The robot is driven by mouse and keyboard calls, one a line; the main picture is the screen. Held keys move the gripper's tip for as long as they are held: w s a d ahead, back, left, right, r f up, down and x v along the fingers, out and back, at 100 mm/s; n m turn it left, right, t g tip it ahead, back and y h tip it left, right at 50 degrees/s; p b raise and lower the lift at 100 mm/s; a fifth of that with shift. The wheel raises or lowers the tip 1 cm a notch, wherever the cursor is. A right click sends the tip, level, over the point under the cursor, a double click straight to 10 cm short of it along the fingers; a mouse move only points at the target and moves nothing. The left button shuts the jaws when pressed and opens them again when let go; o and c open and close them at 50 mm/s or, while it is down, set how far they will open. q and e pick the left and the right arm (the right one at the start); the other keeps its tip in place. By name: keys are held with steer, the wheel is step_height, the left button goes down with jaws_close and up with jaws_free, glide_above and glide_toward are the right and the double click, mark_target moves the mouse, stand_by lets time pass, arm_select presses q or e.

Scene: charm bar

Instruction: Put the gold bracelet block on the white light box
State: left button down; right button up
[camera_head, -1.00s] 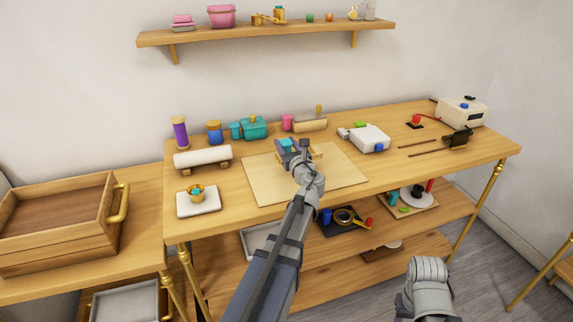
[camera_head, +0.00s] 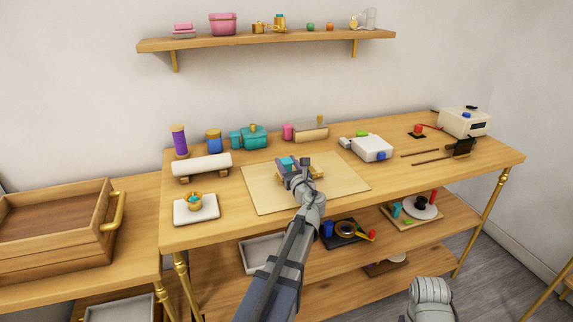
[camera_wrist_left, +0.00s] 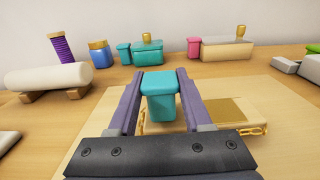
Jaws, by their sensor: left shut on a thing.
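My left gripper (camera_head: 296,178) is over the tan mat (camera_head: 345,178) in the head view. In the left wrist view its fingers (camera_wrist_left: 158,100) are shut on the teal upright part of what looks like the gold bracelet block (camera_wrist_left: 160,88). Gold chain (camera_wrist_left: 250,130) shows on both sides below it. I cannot tell whether the block touches the mat. A white box with a blue knob (camera_head: 371,147) stands right of the mat, and a flat white slab (camera_head: 207,212) lies left of it; I cannot tell which is the light box. My right gripper is out of view.
A gold cup with a teal top (camera_head: 194,202) stands on the white slab. A white roll on wooden rests (camera_head: 202,164), a purple spool (camera_head: 179,140) and a teal box (camera_head: 254,137) stand at the back left. The mat's right part is clear.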

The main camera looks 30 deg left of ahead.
arm_select(q)
steer(key=shift+c, duration=1.6)
jaws_free()
steer(key=shift+r+p, duration=0.1)
steer(key=shift+p, duration=0.2)
steer(key=v, duration=1.2)
steer(key=shift+o, duration=0.4)
steer(key=shift+w+a, duration=0.25)
steer(key=x, duration=0.9)
steer(key=shift+w, duration=0.2)
